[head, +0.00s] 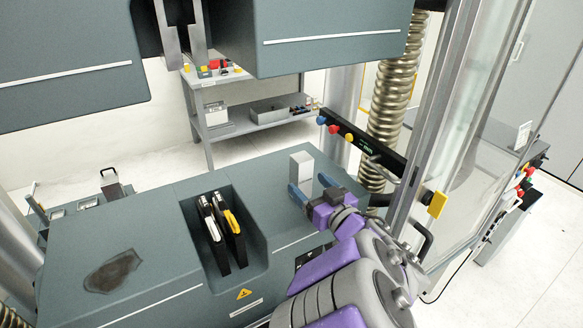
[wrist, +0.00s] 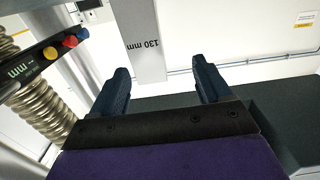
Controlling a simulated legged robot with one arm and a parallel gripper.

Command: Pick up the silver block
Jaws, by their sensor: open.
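The silver block (head: 301,168) stands upright on the dark green-grey machine bed in the head view. In the wrist view its face (wrist: 140,45), marked "130 mm", reaches in from the top between the two finger lines. My gripper (head: 311,190) is open and empty, with its blue fingers spread near the block's lower part. In the wrist view the fingers (wrist: 160,75) stand apart on either side of the block's end. I cannot tell whether either finger touches it.
The machine bed (head: 160,215) has a recess holding black tools (head: 222,235), one with a yellow part, left of my arm. A control bar with coloured buttons (head: 350,135), a ribbed metal column (head: 392,95) and a clear guard door (head: 470,130) stand to the right.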

